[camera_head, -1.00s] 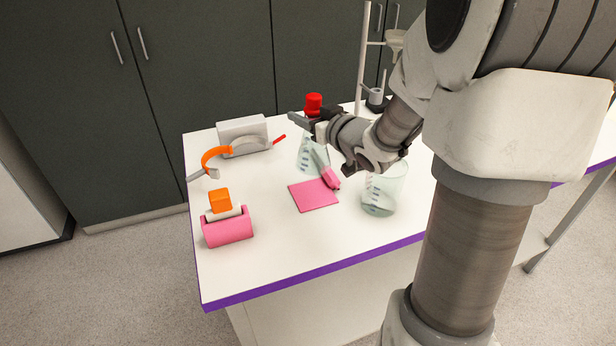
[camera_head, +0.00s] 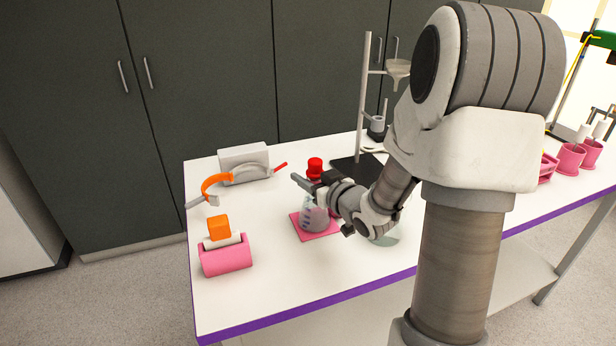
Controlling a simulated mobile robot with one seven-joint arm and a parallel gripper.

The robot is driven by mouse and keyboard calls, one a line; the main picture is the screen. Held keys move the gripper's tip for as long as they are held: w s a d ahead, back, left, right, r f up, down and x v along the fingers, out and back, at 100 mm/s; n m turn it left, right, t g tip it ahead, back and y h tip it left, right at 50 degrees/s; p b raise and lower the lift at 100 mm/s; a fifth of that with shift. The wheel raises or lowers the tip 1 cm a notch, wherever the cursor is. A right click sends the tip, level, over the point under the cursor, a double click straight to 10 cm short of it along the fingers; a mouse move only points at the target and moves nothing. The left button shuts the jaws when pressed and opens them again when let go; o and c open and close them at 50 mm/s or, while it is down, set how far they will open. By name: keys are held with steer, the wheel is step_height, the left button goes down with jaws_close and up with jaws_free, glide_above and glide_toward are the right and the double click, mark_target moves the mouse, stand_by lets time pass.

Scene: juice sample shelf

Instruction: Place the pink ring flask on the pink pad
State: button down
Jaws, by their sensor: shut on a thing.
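A clear conical flask (camera_head: 313,216) with graduation marks stands upright over the pink pad (camera_head: 300,229). A red cap (camera_head: 315,168) shows just above my gripper, in line with the flask. My gripper (camera_head: 308,184) is shut around the flask's upper part, below the red cap. The gripper hides the neck, and I cannot make out a pink ring. The flask's base overlaps the pad in the picture. Whether it touches the pad or hangs slightly above it is hard to tell.
A glass beaker (camera_head: 386,240) is mostly hidden behind my arm, right of the pad. A pink holder (camera_head: 226,258) with an orange-topped item stands front left. An orange-handled tool (camera_head: 212,184) and a grey block (camera_head: 243,157) lie behind. A stand (camera_head: 364,100) rises at back right.

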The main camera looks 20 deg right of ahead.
steer(key=shift+f, duration=0.15)
steer(key=shift+c, duration=1.8)
jaws_free()
steer(key=shift+r, duration=0.3)
steer(key=b+v, duration=0.8)
steer(key=v, duration=0.4)
steer(key=shift+b, duration=0.4)
